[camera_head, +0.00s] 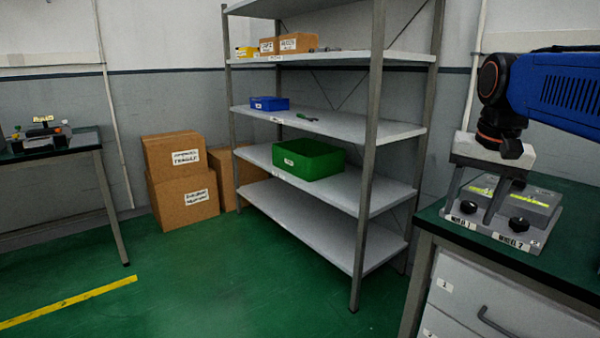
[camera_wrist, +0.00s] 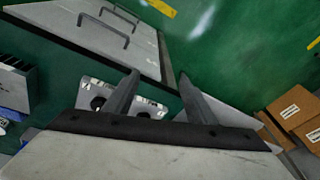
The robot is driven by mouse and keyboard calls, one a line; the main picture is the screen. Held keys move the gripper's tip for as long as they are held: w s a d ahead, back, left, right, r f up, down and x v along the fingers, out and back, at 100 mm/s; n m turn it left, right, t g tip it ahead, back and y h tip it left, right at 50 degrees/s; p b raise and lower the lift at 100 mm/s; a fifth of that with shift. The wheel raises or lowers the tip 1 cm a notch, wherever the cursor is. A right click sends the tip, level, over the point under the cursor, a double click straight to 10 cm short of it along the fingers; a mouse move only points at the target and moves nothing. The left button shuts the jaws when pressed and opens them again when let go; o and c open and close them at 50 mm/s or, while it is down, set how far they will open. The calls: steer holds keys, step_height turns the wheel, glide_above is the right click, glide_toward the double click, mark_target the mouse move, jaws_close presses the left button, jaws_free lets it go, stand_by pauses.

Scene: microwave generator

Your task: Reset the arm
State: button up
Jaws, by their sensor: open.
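My blue arm (camera_head: 560,88) reaches in from the right in the head view. My gripper (camera_head: 472,208) points down in front of a grey device (camera_head: 530,222) with two black knobs and yellow-green display strips. In the wrist view my gripper (camera_wrist: 159,78) has its two fingers apart, with nothing seen held between them. The device's knob panel (camera_wrist: 91,92) is partly hidden behind the fingers there. I cannot tell whether a finger touches the device.
The device stands on a green-topped bench (camera_head: 575,265) with grey drawers (camera_head: 500,305). A metal shelf (camera_head: 325,228) holds a green bin (camera_head: 308,160) and a blue bin (camera_head: 269,103). Cardboard boxes (camera_head: 183,200) stand by the wall. The green floor (camera_head: 220,290) in front is clear.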

steer(key=s+a+f+n+t, duration=0.1)
steer(key=s+a+f+n, duration=0.1)
steer(key=s+f, duration=0.6)
steer(key=s+a+f+n+t, duration=0.1)
steer(key=s+a+f+n, duration=0.2)
steer(key=s+f, duration=0.4)
step_height(320, 180, down, 6)
steer(key=shift+s+a+r+n, duration=0.1)
steer(key=shift+s+a+n, duration=0.15)
steer(key=shift+s+n, duration=0.2)
